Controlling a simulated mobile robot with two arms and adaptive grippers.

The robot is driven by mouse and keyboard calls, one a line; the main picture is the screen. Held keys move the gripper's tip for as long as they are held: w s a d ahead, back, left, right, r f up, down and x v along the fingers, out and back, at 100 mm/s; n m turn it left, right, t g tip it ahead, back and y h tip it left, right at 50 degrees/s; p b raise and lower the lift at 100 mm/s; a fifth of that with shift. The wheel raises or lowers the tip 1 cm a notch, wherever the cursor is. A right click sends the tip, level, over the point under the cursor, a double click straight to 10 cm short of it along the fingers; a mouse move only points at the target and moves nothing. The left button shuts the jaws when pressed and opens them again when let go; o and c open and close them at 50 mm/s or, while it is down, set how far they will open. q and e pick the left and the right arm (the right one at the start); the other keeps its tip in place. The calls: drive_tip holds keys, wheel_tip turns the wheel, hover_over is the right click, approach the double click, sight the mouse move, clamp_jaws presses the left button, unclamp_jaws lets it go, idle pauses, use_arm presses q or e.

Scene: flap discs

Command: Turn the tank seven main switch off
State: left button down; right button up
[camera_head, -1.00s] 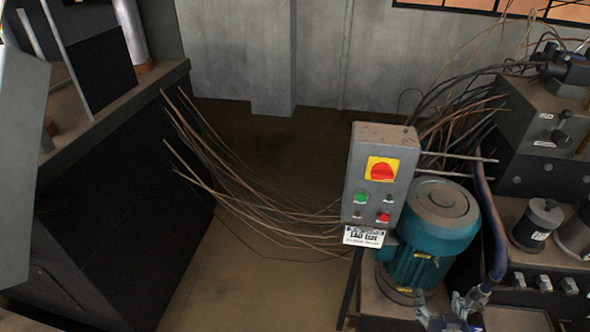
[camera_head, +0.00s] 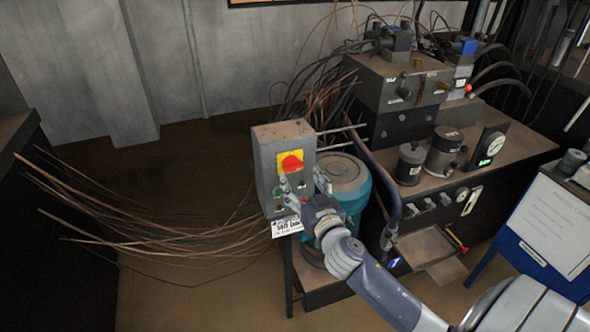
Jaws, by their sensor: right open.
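A grey switch box (camera_head: 267,166) stands on a post in the middle of the view. Its main switch is a red rotary knob (camera_head: 291,163) on a yellow square plate, on the upper front face. A green button (camera_head: 278,191) sits below it. A white label (camera_head: 285,226) hangs under the box; its text is too small to read. My right gripper (camera_head: 294,192) is in front of the lower part of the box, just below the knob, open. It partly hides the lower buttons. I cannot tell whether it touches the box. My left gripper is not in view.
A teal motor (camera_head: 351,190) stands right behind the box. A machine bench (camera_head: 509,141) with canisters and a gauge is at the right. A blue-framed board (camera_head: 549,225) stands at the far right.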

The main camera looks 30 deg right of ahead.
sight(295, 170)
drive_tip(key=x, duration=0.3)
drive_tip(key=shift+w+p, duration=0.25)
drive_tip(key=shift+p, duration=0.05)
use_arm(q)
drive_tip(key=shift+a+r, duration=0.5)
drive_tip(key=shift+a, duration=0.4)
use_arm(e)
drive_tip(key=shift+w+d, duration=0.1)
drive_tip(key=shift+w, duration=0.2)
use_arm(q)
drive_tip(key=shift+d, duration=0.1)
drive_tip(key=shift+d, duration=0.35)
use_arm(e)
drive_tip(key=c, duration=1.1)
